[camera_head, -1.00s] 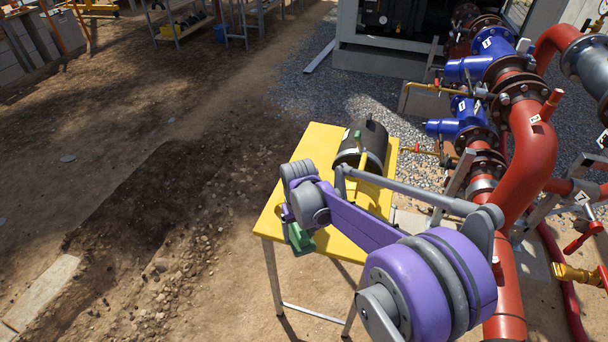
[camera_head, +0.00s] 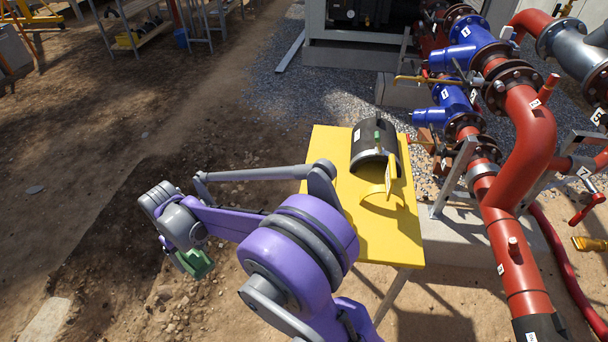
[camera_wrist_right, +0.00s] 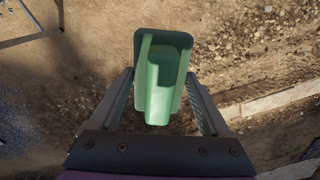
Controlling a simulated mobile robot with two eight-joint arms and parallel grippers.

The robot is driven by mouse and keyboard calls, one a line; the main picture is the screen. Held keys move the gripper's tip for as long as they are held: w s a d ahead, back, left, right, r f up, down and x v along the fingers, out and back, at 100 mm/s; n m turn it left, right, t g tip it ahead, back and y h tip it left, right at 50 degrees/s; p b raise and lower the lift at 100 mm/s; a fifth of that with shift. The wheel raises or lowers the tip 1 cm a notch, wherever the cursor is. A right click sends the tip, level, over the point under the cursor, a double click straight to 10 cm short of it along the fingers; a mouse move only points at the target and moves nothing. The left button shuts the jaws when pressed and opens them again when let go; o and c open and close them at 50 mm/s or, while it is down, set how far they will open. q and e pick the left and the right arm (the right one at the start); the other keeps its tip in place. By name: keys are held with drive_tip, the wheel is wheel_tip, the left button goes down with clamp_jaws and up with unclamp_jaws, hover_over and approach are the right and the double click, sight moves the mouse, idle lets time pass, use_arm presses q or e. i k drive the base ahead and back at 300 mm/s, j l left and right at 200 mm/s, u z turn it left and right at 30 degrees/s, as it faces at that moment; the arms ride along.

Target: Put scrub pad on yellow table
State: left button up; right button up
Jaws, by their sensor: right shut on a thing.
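The green scrub pad (camera_head: 196,264) is in my right gripper (camera_head: 182,252), held in the air over bare dirt, left of the yellow table. In the right wrist view the pad (camera_wrist_right: 165,75) sits between the two fingers of the right gripper (camera_wrist_right: 163,92), with its raised block facing the camera. The gripper is shut on it. The yellow table (camera_head: 385,235) stands right of the gripper, apart from the pad; my right arm hides part of its left side. My left gripper is not in view.
A black curved shell (camera_head: 375,148) and an upright thin yellow piece (camera_head: 390,174) are on the table's far half. The near half of the tabletop looks clear. Red pipes (camera_head: 530,150) with blue fittings run close along the right.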

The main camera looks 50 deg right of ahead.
sight(325, 157)
drive_tip(key=i+j+z, duration=0.1)
drive_tip(key=i+z, duration=0.25)
drive_tip(key=i, duration=0.15)
drive_tip(key=i+j+z, duration=0.35)
drive_tip(key=i+z, duration=0.25)
drive_tip(key=z, duration=0.2)
drive_tip(key=i+z, duration=0.25)
drive_tip(key=z, duration=0.25)
drive_tip(key=i+j+z, duration=0.1)
drive_tip(key=i+z, duration=0.15)
drive_tip(key=z, duration=0.2)
drive_tip(key=i+j+z, duration=0.15)
drive_tip(key=z, duration=0.2)
drive_tip(key=i+j+z, duration=0.15)
drive_tip(key=z, duration=0.2)
drive_tip(key=i+j+z, duration=0.15)
drive_tip(key=z, duration=0.2)
drive_tip(key=i+j+z, duration=0.1)
drive_tip(key=j+z, duration=0.15)
drive_tip(key=i+j+z, duration=0.2)
drive_tip(key=j, duration=0.15)
drive_tip(key=j+z, duration=0.25)
